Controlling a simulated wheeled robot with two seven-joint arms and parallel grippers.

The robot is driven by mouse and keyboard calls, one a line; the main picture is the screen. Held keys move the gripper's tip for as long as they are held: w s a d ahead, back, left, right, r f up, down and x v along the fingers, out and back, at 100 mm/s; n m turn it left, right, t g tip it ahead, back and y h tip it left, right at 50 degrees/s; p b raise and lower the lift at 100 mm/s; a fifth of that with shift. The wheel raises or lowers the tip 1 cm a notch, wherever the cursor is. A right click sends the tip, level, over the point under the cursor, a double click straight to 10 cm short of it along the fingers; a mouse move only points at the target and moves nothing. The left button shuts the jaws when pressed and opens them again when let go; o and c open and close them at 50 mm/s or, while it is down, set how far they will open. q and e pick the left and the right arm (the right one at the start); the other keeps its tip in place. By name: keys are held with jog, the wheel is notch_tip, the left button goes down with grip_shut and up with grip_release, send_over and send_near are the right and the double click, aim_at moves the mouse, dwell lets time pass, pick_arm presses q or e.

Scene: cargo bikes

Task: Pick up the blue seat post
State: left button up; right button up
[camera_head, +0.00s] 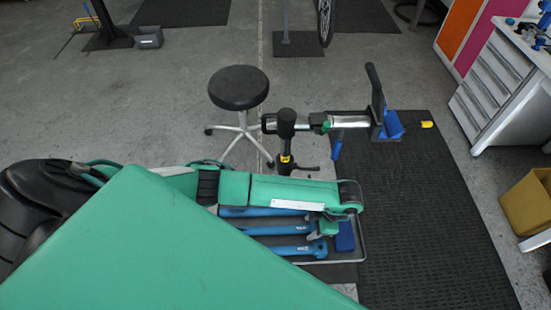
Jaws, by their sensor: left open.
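Three long blue bars lie side by side on a tray (362,255) under my left arm. The nearest bar (290,250) shows most, with a wider end at the right and small pale lettering. The middle bar (275,231) and the far bar (262,212) are partly covered. I cannot tell which, if any, is the blue seat post. My left gripper (328,228) is at the right ends of the bars, mostly hidden by the green arm link above it. It is open; I cannot tell whether it touches a bar. My right gripper is out of view.
A blue block (344,237) lies beside the bars. A repair stand clamp (345,121) with a black post (286,130) rises just behind. A black stool (238,88) stands beyond. A drawer cabinet (495,80) and yellow bin (528,202) are at right. The black mat (430,210) is mostly clear.

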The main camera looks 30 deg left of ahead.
pick_arm(q)
jog(key=shift+x, duration=0.75)
jog(key=c, duration=0.9)
jog(key=shift+c, duration=0.3)
jog(key=shift+r, duration=0.15)
